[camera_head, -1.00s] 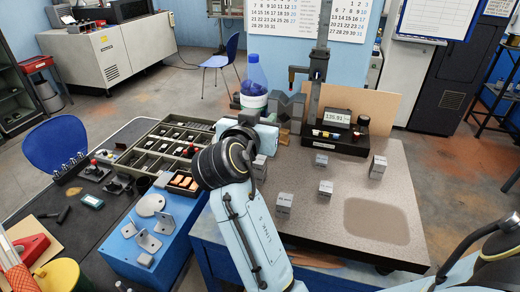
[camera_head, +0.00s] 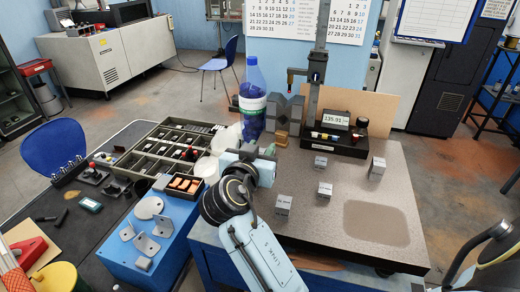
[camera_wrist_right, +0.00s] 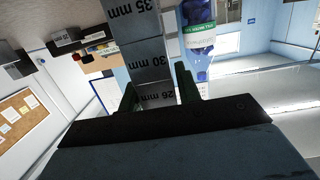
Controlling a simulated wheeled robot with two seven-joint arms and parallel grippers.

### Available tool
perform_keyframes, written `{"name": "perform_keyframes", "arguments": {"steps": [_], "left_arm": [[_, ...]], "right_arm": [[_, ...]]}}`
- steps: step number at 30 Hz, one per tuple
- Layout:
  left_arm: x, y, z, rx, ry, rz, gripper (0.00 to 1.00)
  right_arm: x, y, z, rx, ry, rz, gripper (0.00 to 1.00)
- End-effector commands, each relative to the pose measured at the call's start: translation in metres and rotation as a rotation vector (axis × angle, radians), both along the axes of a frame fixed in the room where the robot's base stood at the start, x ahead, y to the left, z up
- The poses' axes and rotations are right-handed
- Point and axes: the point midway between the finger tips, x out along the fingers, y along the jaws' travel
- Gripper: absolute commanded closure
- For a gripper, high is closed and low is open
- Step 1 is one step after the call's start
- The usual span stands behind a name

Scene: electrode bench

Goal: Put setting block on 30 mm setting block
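My right gripper (camera_head: 268,152) is at the back left of the speckled plate. In the right wrist view its two fingers (camera_wrist_right: 159,88) stand at either side of a grey block marked 26 mm (camera_wrist_right: 156,96) and appear closed on it. In that inverted view the 26 mm block meets the 30 mm setting block (camera_wrist_right: 147,62), which meets a block marked 35 mm (camera_wrist_right: 134,22). They look lined up as a stack, with the 26 mm block at the top; whether it rests fully cannot be told. My gripper hides this stack in the head view. My left gripper is out of view.
Other grey blocks stand on the plate (camera_head: 310,222): one in front (camera_head: 283,204), one mid-plate (camera_head: 325,190), one at right (camera_head: 377,168). A gauge stand (camera_head: 335,140) and blue bottle (camera_head: 252,105) are behind. A compartment tray (camera_head: 150,155) lies left. The plate's front right is clear.

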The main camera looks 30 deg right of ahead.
Motion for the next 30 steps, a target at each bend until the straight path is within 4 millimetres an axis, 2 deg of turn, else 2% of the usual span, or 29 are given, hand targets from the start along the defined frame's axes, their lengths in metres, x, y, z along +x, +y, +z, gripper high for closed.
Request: {"name": "perform_keyframes", "arguments": {"steps": [1, 3, 14, 17, 30], "left_arm": [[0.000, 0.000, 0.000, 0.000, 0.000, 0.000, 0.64], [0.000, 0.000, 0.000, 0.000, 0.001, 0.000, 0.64], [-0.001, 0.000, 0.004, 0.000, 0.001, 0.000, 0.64], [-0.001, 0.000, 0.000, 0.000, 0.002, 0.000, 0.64], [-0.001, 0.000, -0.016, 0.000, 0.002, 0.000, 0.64]], "right_arm": [[0.000, 0.000, 0.000, 0.000, 0.000, 0.000, 0.60], [0.000, 0.000, 0.001, 0.000, 0.000, 0.000, 0.51], [0.000, 0.000, 0.004, 0.000, 0.000, 0.000, 0.51], [-0.007, 0.010, 0.004, 0.002, 0.000, 0.003, 0.51], [-0.063, 0.077, 0.016, 0.003, 0.002, 0.002, 0.51]]}}
